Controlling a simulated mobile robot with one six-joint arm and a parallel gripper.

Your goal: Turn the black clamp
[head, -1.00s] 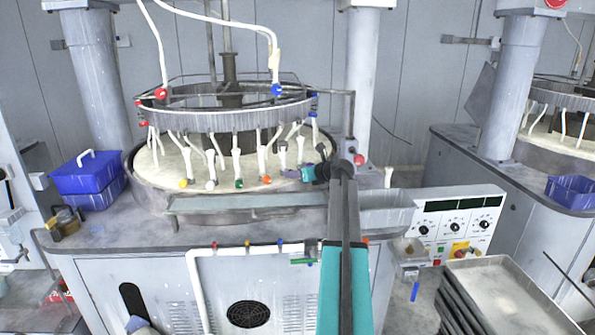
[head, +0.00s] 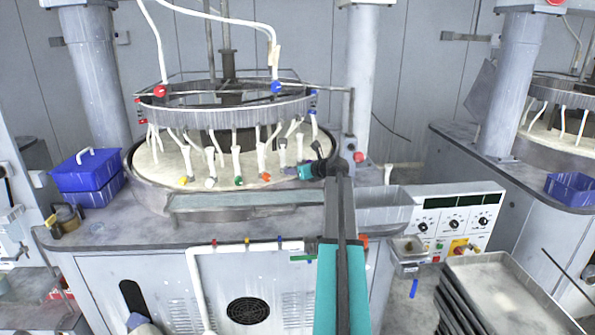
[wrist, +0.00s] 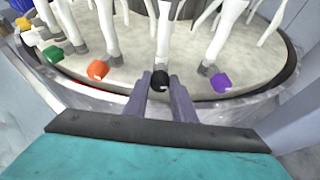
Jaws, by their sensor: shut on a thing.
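The black clamp (wrist: 159,80) is a small black knob at the foot of a white upright rod, low over the platen's front rim. In the wrist view it sits between the two grey-purple fingertips of my gripper (wrist: 160,84), which is shut on it. In the head view my gripper (head: 291,171) reaches to the right front part of the platen. The black clamp cannot be made out clearly there, behind my gripper.
An orange clamp (wrist: 97,70) stands left of the black one and a purple clamp (wrist: 221,83) stands right, both close to my fingers. White rods and tubes crowd behind. The platen rim (wrist: 110,97) runs below the fingers. Blue bins (head: 88,180) stand at far left.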

